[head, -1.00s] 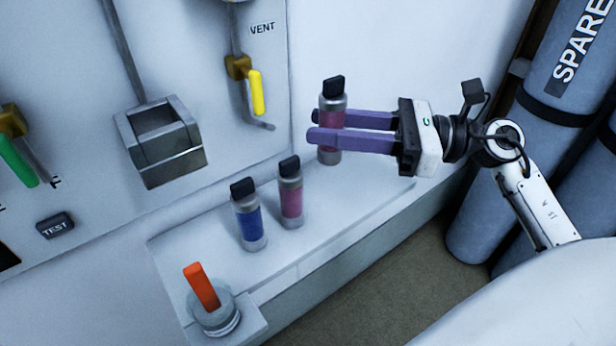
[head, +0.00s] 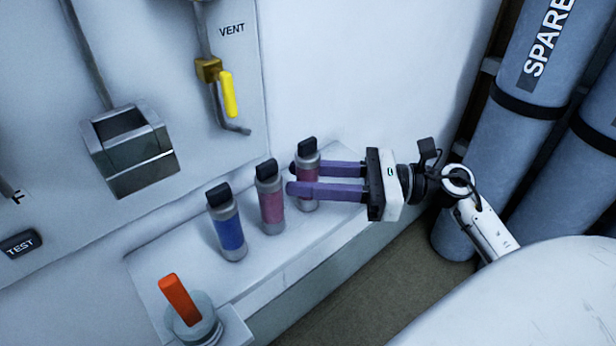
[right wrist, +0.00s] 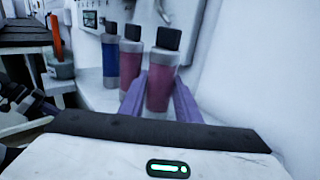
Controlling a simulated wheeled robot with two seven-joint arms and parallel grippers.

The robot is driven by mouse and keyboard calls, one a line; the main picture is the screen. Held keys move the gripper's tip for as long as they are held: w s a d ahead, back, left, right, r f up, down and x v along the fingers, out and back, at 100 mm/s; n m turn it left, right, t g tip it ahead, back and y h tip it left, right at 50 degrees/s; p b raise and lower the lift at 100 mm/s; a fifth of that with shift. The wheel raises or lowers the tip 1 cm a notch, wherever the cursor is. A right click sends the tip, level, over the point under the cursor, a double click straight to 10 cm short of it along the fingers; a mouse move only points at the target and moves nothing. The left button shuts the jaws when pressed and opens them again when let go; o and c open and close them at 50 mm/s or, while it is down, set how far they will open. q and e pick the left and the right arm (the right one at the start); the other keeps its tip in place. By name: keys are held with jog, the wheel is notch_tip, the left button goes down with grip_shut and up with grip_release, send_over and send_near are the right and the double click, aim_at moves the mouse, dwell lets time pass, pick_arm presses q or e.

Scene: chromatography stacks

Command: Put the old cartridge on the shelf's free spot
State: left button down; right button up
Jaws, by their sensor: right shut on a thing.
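My right gripper (head: 292,178) is shut on a pink cartridge (head: 308,155) with a black cap. It holds the cartridge upright at the right end of a row, at or just above the white shelf (head: 175,268). Whether its base touches the shelf I cannot tell. A second pink cartridge (head: 271,205) stands to its left, apart from it, and a blue cartridge (head: 229,234) stands further left. In the right wrist view the held cartridge (right wrist: 161,84) is between the purple fingers, with the other pink one (right wrist: 131,62) and the blue one (right wrist: 110,60) beyond. My left gripper is not in view.
A round holder (head: 197,332) with an orange handle (head: 180,300) is at the shelf's near left end. A grey box (head: 130,150) and a yellow vent handle (head: 229,94) project from the wall panel. Large blue-grey cylinders (head: 510,130) stand at right.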

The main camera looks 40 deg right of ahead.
jog(key=shift+f, duration=0.15)
jog(key=o, duration=1.2)
jog(key=shift+r, duration=0.2)
jog(key=v, duration=1.2)
jog(key=shift+b, duration=0.45)
